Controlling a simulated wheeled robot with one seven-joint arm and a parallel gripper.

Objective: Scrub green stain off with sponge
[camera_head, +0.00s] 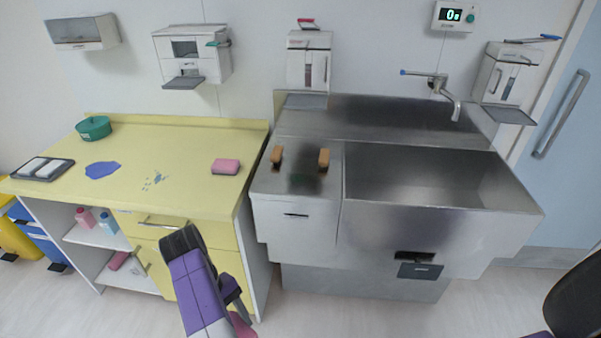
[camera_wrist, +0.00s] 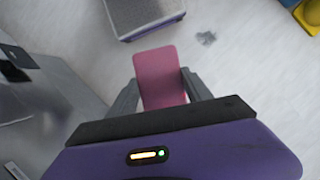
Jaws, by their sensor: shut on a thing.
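My gripper (camera_wrist: 162,92) is shut on a pink sponge (camera_wrist: 158,70), which sticks out between the jaws over the pale floor. In the head view, part of the held sponge (camera_head: 241,326) shows at the bottom, below counter height and in front of the yellow cabinet. A speckled grey-green stain (camera_head: 156,180) lies on the yellow counter (camera_head: 185,145). Another pink sponge (camera_head: 225,167) rests on the counter right of the speckled stain. A dark greyish patch (camera_wrist: 206,38) is on the floor in the wrist view; its colour is unclear.
A steel sink (camera_head: 430,180) with two brown-handled items (camera_head: 324,158) adjoins on the right. Yellow and blue bins (camera_head: 38,240) stand at far left.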

